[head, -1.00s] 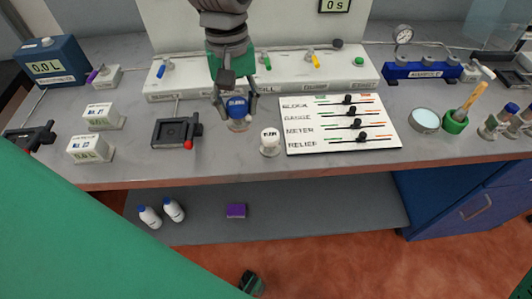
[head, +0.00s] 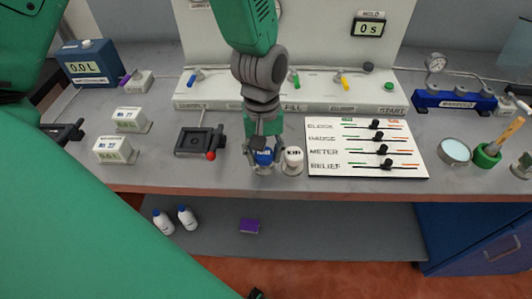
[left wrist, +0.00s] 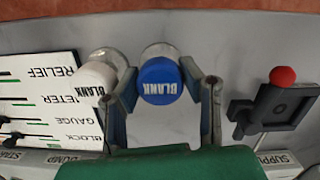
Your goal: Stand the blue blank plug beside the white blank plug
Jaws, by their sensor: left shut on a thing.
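The blue blank plug (head: 263,158) has a blue cap marked BLANK and stands at the front of the bench. My left gripper (head: 264,163) comes down from above and is shut on it. The white blank plug (head: 292,158) stands just to its right in the head view. In the left wrist view the blue plug (left wrist: 158,82) is between the two fingers, and the white plug (left wrist: 98,78) is close beside one finger, on the left. Whether the blue plug's base touches the bench is hard to tell. My right gripper is not in view.
The labelled slider panel (head: 367,148) lies right of the white plug. A dark fixture with a red knob (head: 200,142) is to the left. The white station (head: 290,88) stands behind. The bench's front edge (head: 230,194) is close in front.

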